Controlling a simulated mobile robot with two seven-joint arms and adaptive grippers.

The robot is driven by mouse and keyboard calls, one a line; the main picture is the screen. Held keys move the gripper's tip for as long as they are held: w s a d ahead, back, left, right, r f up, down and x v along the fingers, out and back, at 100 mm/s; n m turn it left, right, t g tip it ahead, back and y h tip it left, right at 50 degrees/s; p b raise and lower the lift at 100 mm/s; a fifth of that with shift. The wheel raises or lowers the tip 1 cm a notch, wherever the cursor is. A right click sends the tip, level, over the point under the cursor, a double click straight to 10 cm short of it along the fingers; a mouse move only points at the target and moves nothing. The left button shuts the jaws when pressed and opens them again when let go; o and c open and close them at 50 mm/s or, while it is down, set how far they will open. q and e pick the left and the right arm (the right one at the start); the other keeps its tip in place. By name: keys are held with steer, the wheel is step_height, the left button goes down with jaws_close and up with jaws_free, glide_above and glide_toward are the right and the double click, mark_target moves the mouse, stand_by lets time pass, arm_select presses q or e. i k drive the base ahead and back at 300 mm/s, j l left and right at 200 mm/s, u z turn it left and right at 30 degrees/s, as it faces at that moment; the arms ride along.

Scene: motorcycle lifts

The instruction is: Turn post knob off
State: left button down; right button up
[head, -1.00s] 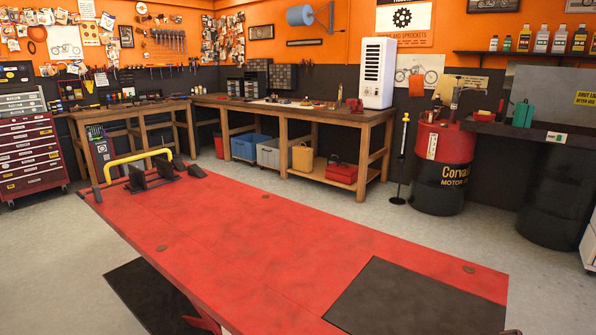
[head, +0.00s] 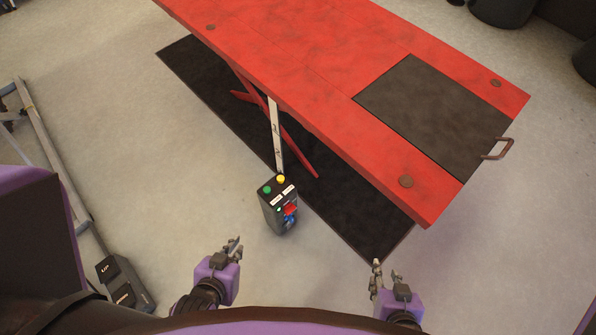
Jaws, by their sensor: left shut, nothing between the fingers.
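A dark control box (head: 268,209) stands on its post in the middle of the head view, beside the red lift table. Its top has a green button (head: 267,189) and a yellow button (head: 281,179). Its front has a red part (head: 290,209) and a small blue part (head: 289,221) below it, which looks like a knob; its setting is too small to read. My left gripper (head: 234,244) is shut and empty, below and left of the box, apart from it. My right gripper (head: 386,270) is open and empty, farther right and below the table's near edge.
The red lift table (head: 320,70) fills the upper right, with a dark plate (head: 435,105) and a handle (head: 497,149). A black mat (head: 190,70) lies under it. A pedal unit marked UP (head: 112,268) is on the floor at left.

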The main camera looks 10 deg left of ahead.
mark_target(289, 207)
steer(key=k+l, duration=0.2)
steer(key=k, duration=0.3)
steer(key=k+l, duration=0.15)
steer(key=k, duration=0.35)
steer(key=k+l, duration=0.2)
steer(key=k, duration=0.3)
